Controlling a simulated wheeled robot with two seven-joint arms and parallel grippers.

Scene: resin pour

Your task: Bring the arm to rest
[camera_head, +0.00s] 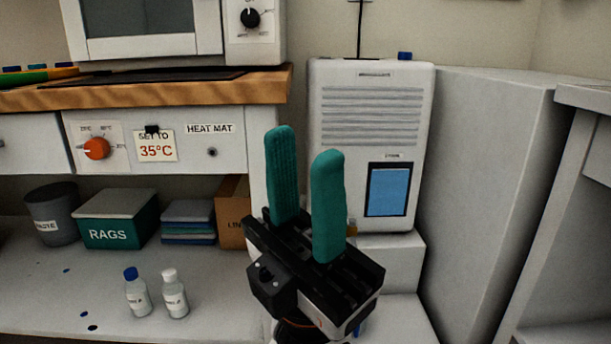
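My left gripper (303,143) stands upright near the middle of the picture, its two teal fingers pointing up. The fingers are apart with a clear gap between them, and nothing is held there. It is in front of the white unit with a blue screen (360,100) and hides part of that unit's lower left. My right gripper is out of view.
A wooden-edged counter (180,93) is at left, with an orange dial (96,148) below it. A waste bin (52,213), a rags box (117,218) and two small bottles (137,293) (175,294) sit on the lower shelf. A tall grey cabinet (485,190) stands at right.

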